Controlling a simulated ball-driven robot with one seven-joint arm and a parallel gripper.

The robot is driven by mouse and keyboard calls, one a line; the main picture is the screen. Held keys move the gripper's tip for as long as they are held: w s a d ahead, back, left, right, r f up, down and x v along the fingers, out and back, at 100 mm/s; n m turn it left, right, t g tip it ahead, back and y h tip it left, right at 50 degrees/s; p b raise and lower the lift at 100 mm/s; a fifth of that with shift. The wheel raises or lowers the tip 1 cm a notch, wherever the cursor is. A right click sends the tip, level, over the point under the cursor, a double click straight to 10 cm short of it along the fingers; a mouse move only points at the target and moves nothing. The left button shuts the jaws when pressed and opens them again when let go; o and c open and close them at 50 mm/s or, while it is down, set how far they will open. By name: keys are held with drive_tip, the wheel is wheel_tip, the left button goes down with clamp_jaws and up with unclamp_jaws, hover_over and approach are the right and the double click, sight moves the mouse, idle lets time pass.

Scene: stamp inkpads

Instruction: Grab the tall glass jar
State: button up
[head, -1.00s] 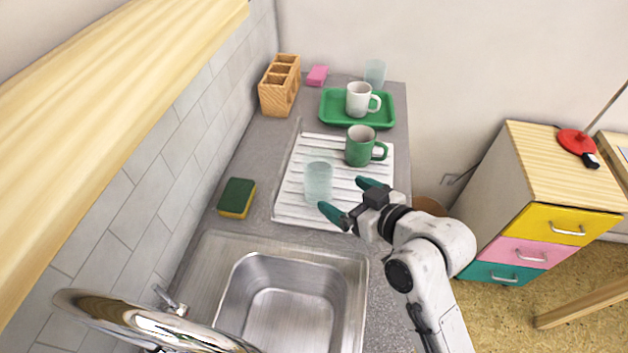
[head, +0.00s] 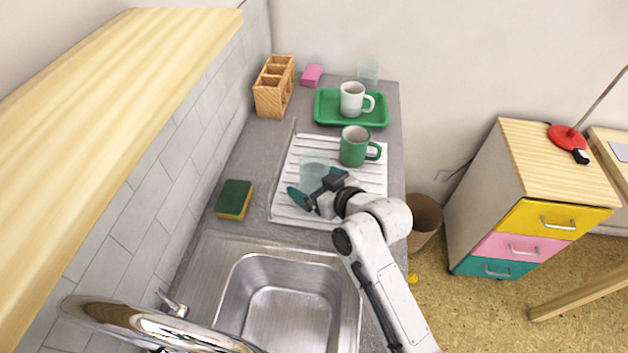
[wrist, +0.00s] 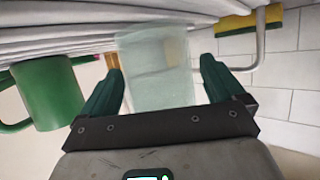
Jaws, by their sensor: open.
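A clear, pale glass jar (head: 312,162) stands on the white ribbed drainboard (head: 284,207), its lower part hidden by my gripper. My gripper (head: 314,186) is open at its near side, fingers spread. In the wrist view, the glass jar (wrist: 155,75) shows between the two green fingers of my gripper (wrist: 161,68). Gaps show on both sides, and I cannot tell how deep it sits between them. A second clear glass (head: 369,71) stands at the back, behind the green tray.
A green mug (head: 354,147) stands just behind the jar, to its right. A white mug (head: 351,100) sits on the green tray (head: 326,118). A sponge (head: 234,198) lies left of the drainboard. The sink (head: 290,300) is in front, and a wooden holder (head: 272,90) stands at the back left.

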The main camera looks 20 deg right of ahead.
drive_tip(key=c, duration=1.3)
drive_tip(key=shift+r, duration=0.1)
drive_tip(key=shift+c, duration=0.5)
drive_tip(key=shift+r, duration=0.15)
